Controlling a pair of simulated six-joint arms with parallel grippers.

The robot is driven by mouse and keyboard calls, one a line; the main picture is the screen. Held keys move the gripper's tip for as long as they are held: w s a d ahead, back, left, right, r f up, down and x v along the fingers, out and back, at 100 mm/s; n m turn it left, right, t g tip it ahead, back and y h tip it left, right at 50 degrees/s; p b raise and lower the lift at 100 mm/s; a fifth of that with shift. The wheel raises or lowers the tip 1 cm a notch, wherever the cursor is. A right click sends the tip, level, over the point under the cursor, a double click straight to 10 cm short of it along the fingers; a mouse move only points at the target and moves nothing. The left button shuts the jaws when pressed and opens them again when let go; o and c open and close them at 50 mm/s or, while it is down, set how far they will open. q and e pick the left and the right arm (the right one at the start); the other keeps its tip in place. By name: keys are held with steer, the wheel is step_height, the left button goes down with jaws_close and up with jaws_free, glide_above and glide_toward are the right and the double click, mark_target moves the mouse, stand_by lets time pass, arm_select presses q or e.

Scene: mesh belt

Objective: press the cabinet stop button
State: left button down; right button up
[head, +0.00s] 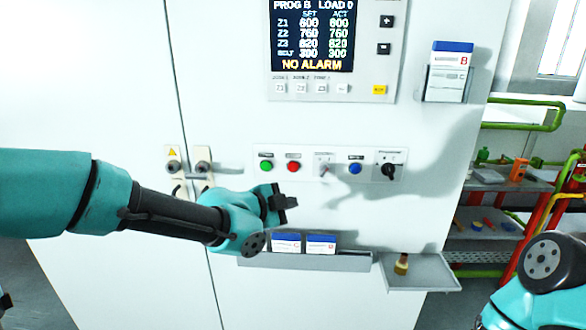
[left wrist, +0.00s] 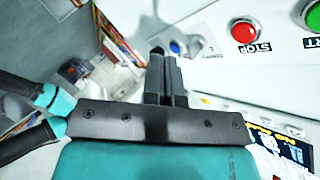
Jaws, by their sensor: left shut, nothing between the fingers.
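The red stop button (head: 293,166) sits on the white cabinet's control strip, right of the green button (head: 266,165). In the left wrist view the red stop button (left wrist: 244,31), labelled STOP, is at the upper right, beside the green button (left wrist: 313,18). My left gripper (head: 286,203) is shut and empty, below the red button in the head view. In the left wrist view its fingertips (left wrist: 165,60) are together, left of the red button and apart from it in the picture. My right gripper is out of view.
The strip also holds a small switch (head: 324,168), a blue button (head: 355,168) and a black knob (head: 389,171). A screen (head: 312,35) above reads NO ALARM. Below are a ledge (head: 330,262) with cards and a tray (head: 425,272) with a brush. Shelves (head: 490,237) stand right.

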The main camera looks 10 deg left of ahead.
mark_target(293, 166)
arm_select(q)
steer(key=shift+m+t, duration=0.3)
steer(key=shift+m, duration=0.5)
steer(key=r, duration=0.2)
steer(key=s+r, duration=0.1)
steer(key=r, duration=0.1)
steer(key=shift+d+r, duration=0.2)
steer(key=shift+r, duration=0.05)
steer(key=shift+w, duration=0.1)
steer(key=w+a, duration=0.1)
steer(key=w, duration=0.7)
steer(key=shift+w+a, duration=0.2)
steer(key=shift+w, duration=0.2)
stand_by(1.0)
steer(key=shift+w+a, duration=0.1)
steer(key=shift+w, duration=0.2)
steer(key=shift+w, duration=0.45)
stand_by(0.9)
steer(key=shift+s, duration=0.85)
